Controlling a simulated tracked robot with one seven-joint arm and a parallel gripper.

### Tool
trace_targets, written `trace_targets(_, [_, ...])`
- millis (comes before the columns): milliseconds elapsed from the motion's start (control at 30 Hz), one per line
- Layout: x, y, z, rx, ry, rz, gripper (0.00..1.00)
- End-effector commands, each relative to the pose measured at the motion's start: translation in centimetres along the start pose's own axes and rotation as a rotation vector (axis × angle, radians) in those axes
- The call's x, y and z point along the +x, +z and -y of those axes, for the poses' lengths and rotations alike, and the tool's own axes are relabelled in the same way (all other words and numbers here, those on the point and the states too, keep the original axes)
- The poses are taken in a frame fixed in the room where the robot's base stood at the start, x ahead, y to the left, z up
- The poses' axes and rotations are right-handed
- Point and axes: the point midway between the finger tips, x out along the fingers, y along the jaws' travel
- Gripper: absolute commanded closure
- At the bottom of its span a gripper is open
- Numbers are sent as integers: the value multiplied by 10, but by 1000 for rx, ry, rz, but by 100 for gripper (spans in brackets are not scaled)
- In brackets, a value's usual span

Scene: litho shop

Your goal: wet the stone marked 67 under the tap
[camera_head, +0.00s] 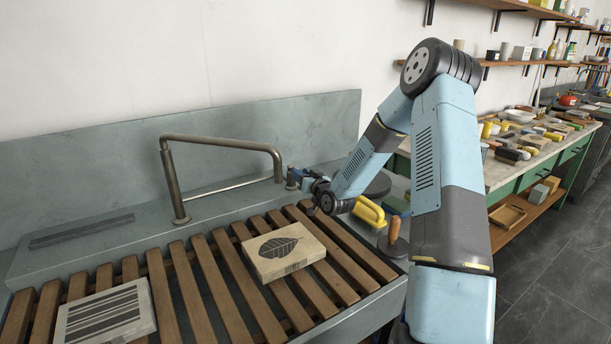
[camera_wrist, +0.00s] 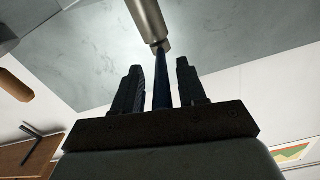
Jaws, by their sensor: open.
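A pale stone with a dark leaf print (camera_head: 284,252) lies flat on the slats of the sink rack. A second stone with dark stripes (camera_head: 104,314) lies at the front left. I cannot read the number 67 on either. The metal tap (camera_head: 222,143) arches over the back of the rack, and no water shows at its spout. My gripper (camera_head: 303,181) is at the right of the spout end. In the wrist view my gripper (camera_wrist: 160,72) is open, with a blue lever (camera_wrist: 161,80) between its fingers, below a metal cylinder (camera_wrist: 149,18). I cannot tell whether the fingers touch the lever.
The slatted wooden rack (camera_head: 196,275) spans the grey sink, with a backsplash (camera_head: 230,118) behind. A yellow-handled tool (camera_head: 369,211) and a brown handle (camera_head: 393,231) stand near the right edge. A cluttered bench (camera_head: 510,172) and shelves (camera_head: 520,64) are farther right.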

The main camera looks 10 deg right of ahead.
Motion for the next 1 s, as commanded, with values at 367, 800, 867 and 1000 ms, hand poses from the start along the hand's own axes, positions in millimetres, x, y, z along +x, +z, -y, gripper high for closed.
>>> trace_targets(367, [0, 0, 1, 0, -1, 0, 84])
trace_targets(800, [0, 0, 0, 0, 1, 0, 100])
trace_targets(867, [0, 0, 0, 0, 1, 0, 100])
trace_targets(1000, [0, 0, -1, 0, 3, 0, 100])
